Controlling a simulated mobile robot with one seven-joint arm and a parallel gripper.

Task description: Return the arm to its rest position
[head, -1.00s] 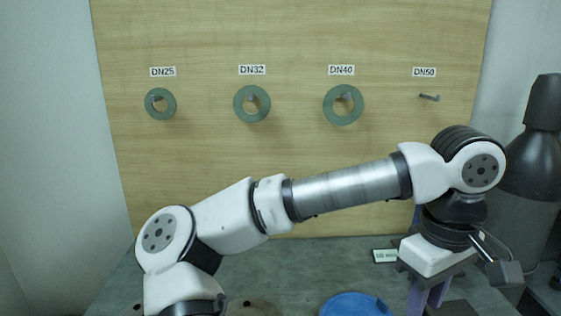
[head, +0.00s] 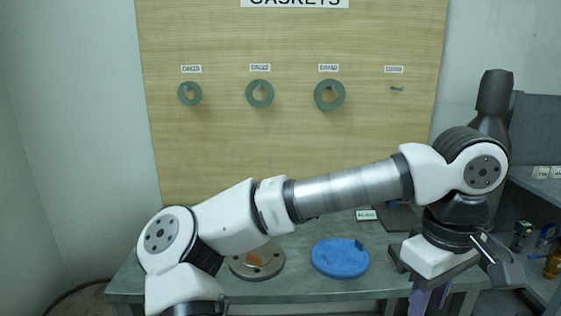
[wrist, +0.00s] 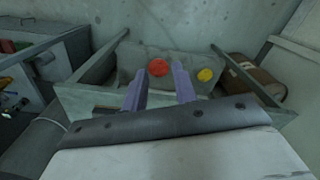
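My arm stretches across the head view, from lower left to upper right, and bends down at its right end. My gripper (head: 424,300) points down in front of the workbench's right part, its fingertips cut off by the lower picture edge. In the wrist view its two purple fingers (wrist: 161,88) stand apart with nothing between them; the gripper is open and empty.
A workbench (head: 310,280) holds a metal flange (head: 257,265) and a blue disc (head: 340,258). Gaskets hang on a wooden board (head: 290,150) behind. Shelving (head: 540,200) stands at right. The wrist view shows a red round thing (wrist: 158,68) and a yellow one (wrist: 205,75).

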